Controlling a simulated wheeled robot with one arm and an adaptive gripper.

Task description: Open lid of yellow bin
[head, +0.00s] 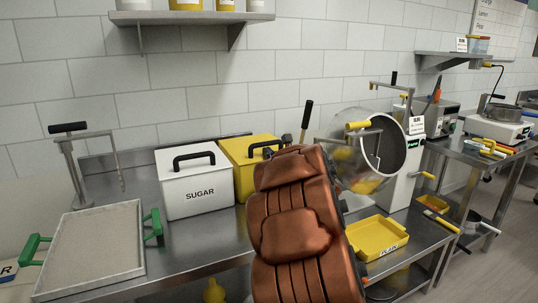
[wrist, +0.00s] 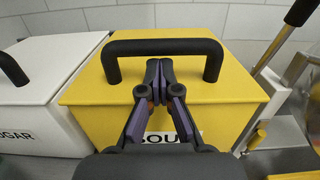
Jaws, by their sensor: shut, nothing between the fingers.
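The yellow bin (head: 237,150) stands on the steel counter against the tiled wall, right of the white sugar bin. Its lid is closed and has a black arched handle (wrist: 165,46). In the wrist view the yellow bin (wrist: 90,85) fills the middle, with a partly covered label on its front. My gripper (wrist: 159,65) is shut and empty. Its fingertips appear in front of the lid, just under the handle's arch; I cannot tell whether they touch it. In the head view my brown arm hides the gripper and the bin's right part.
The white sugar bin (head: 190,187) stands close on the left, with a powder tray (head: 92,250) further left. A clear drum machine (head: 365,150) and a yellow tray (head: 377,238) are on the right. A shelf (head: 190,17) hangs above.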

